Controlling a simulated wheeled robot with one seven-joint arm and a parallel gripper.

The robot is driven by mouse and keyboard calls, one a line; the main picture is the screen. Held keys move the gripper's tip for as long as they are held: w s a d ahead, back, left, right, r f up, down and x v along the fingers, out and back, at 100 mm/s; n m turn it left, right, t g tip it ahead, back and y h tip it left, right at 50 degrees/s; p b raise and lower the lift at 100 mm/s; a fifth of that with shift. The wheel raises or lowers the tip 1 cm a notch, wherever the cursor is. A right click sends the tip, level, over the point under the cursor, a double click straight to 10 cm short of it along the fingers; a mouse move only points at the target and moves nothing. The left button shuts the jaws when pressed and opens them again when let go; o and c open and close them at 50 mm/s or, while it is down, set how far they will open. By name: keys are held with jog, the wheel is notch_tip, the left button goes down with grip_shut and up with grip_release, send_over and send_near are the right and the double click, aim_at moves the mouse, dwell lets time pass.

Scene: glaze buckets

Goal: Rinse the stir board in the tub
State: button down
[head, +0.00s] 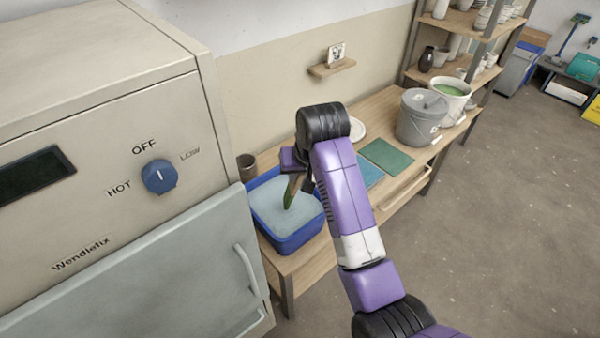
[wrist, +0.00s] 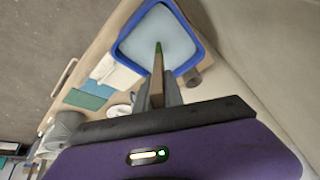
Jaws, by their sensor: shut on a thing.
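The stir board (head: 291,190) is a narrow wooden strip with a green-coated lower end. My gripper (head: 297,180) is shut on its upper part and holds it pointing down over the blue tub (head: 318,240). In the wrist view, the stir board (wrist: 158,65) runs out from between the fingers of my gripper (wrist: 158,95), its green tip against the pale water in the tub (wrist: 122,52). I cannot tell whether the tip touches the water. My arm hides part of the tub's right side in the head view.
A large kiln-like cabinet (head: 90,130) with a knob stands at the left, close to the tub. A brown cup (head: 247,167) is behind the tub. Along the bench lie a blue cloth (head: 369,173), a green mat (head: 387,156), a grey lidded bucket (head: 421,118) and a white bucket of green glaze (head: 450,100).

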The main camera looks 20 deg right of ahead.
jog(key=shift+b+x, duration=2.45)
jog(key=shift+x, duration=2.35)
jog(key=shift+s, duration=0.15)
